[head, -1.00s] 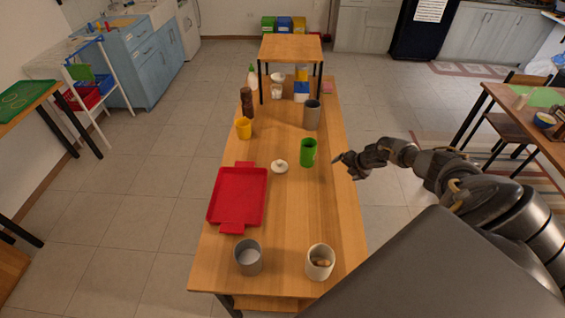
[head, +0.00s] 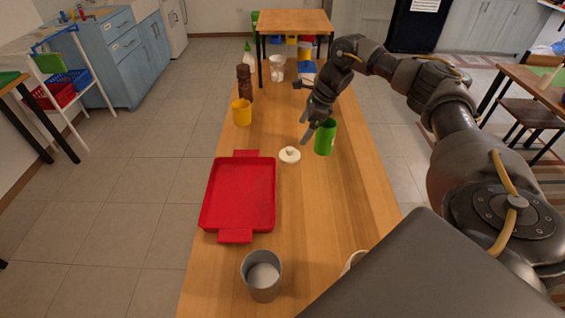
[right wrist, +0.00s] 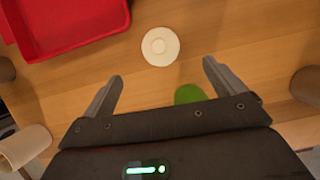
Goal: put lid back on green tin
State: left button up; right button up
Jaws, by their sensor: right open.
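The green tin (head: 326,138) stands upright on the wooden table, right of the lid. The cream round lid (head: 290,156) lies flat on the table with its small knob up; it also shows in the right wrist view (right wrist: 160,46). My right gripper (head: 304,129) is open and empty, just above and behind the lid and left of the tin. In the right wrist view the lid is just beyond the gap between the fingertips (right wrist: 162,72). There the tin (right wrist: 190,94) is mostly hidden behind the gripper body. My left gripper is not in view.
A red tray (head: 238,195) lies left of the lid. A yellow cup (head: 241,113) and a brown mill (head: 244,84) stand behind it. A grey cup (head: 262,277) stands in front.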

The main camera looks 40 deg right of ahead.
aim_at(290, 148)
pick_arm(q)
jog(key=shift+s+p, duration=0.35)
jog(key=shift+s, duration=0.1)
pick_arm(e)
jog(key=shift+n, duration=0.3)
jog(key=shift+x, duration=2.85)
jog(key=shift+a+f, duration=0.15)
jog(key=p+x, duration=0.1)
jog(key=x, duration=0.2)
jog(key=shift+w+a+f+p, duration=0.2)
jog(key=shift+a+p, duration=0.05)
jog(key=shift+p, duration=0.05)
jog(key=shift+w+a+f, duration=0.15)
jog(key=shift+f, duration=0.45)
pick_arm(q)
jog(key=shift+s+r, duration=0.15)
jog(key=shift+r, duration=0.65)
